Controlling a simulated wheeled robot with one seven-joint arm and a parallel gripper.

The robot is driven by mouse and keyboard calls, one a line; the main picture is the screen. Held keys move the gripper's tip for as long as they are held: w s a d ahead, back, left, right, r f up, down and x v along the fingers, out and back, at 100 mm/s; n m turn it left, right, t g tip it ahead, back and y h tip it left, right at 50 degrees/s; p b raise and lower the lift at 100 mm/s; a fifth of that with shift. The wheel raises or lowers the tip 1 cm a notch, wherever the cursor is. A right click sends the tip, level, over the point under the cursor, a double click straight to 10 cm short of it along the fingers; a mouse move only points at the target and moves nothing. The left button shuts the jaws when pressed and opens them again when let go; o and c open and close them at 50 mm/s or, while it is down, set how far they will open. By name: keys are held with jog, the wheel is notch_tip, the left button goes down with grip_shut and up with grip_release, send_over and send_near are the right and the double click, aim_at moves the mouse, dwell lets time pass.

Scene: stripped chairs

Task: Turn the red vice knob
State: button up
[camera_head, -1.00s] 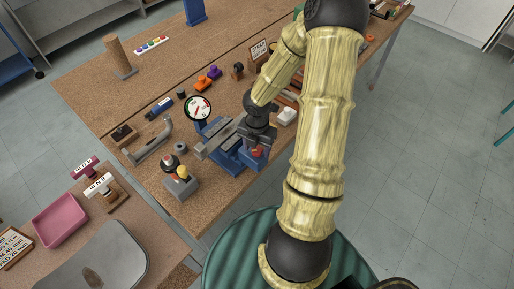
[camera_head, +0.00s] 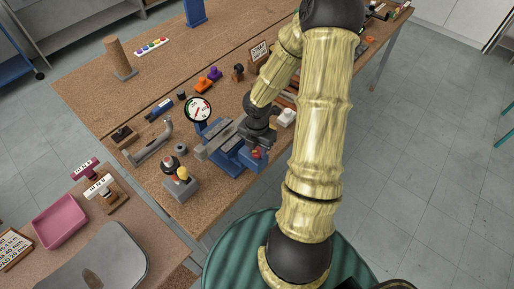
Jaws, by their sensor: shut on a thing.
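The blue and grey vice (camera_head: 228,150) stands near the front edge of the cork-topped bench.
A round dial gauge (camera_head: 198,109) stands just behind the vice. A grey box with knobs (camera_head: 180,182) sits to its left, and a white block (camera_head: 286,117) to its right. A grey bent handle (camera_head: 152,142) lies further left.

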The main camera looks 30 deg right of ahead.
jog(key=m, duration=0.3)
jog(key=shift+m, duration=0.4)
jog(key=m, duration=0.3)
jog(key=shift+w+m, duration=0.1)
jog(key=shift+m, duration=0.2)
jog(key=m, duration=0.3)
jog(key=shift+m, duration=0.3)
jog(key=m, duration=0.3)
jog(key=shift+m, duration=0.4)
jog(key=m, duration=0.3)
jog(key=shift+m+b, duration=0.3)
jog(key=m, duration=0.3)
jog(key=shift+f+m+b, duration=0.1)
jog(key=shift+m+b, duration=0.2)
jog(key=shift+b, duration=0.05)
jog(key=m+b, duration=0.1)
jog(key=m, duration=0.5)
jog(key=shift+m, duration=0.4)
jog(key=shift+s, duration=0.2)
